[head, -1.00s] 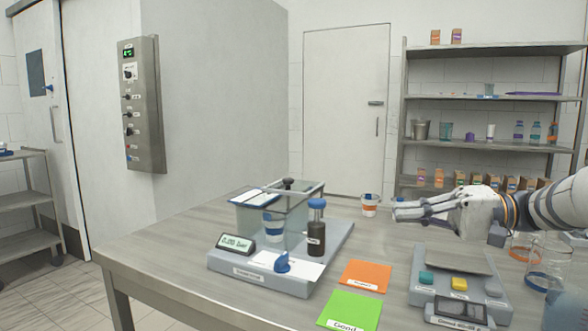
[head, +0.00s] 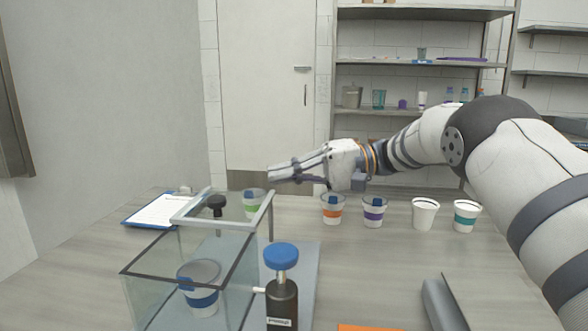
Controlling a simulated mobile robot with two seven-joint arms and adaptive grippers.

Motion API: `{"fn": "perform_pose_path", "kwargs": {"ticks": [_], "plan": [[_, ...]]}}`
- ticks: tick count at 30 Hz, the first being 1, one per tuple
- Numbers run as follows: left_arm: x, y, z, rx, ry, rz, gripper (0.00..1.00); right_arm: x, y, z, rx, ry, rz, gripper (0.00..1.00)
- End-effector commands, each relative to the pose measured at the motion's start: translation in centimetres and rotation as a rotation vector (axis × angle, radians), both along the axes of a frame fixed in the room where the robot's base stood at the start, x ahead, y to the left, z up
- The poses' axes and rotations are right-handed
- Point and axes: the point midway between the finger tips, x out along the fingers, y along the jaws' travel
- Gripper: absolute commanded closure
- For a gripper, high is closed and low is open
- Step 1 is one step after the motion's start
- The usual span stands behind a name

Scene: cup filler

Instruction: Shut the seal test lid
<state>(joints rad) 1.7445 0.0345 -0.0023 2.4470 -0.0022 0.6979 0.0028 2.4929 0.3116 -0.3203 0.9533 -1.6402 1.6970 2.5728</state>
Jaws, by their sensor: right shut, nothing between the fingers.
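The seal test chamber (head: 133,295) is a clear glass box with a dark rim at the lower left. A cup with a blue band (head: 203,300) stands inside it. The grey-framed lid (head: 245,229) appears raised at the chamber's far side; its exact angle is hard to tell. A black knob (head: 215,202) shows by the lid. My right gripper (head: 271,175) comes in from the right, fingers pointing left. It is shut and empty, and appears in the picture just above and right of the lid frame, apart from it. My left gripper is not in view.
A bottle with a blue cap (head: 281,258) stands right of the chamber. A clipboard (head: 155,212) lies behind it at left. The table's middle right is mostly clear.

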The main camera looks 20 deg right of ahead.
Motion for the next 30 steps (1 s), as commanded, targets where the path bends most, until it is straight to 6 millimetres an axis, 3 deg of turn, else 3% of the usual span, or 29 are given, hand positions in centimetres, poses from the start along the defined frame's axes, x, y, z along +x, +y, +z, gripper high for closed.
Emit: {"fn": "perform_pose_path", "kwargs": {"ticks": [5,12,30], "plan": [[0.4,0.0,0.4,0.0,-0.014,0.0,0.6,1.0,3.7,-0.3,0.0,-0.001,0.002,1.0],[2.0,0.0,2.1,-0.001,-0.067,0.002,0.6,-0.5,6.7,-0.4,0.001,-0.007,-0.001,1.0],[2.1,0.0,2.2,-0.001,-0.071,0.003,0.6,-0.8,7.3,-1.2,0.0,-0.001,-0.002,1.0]]}}
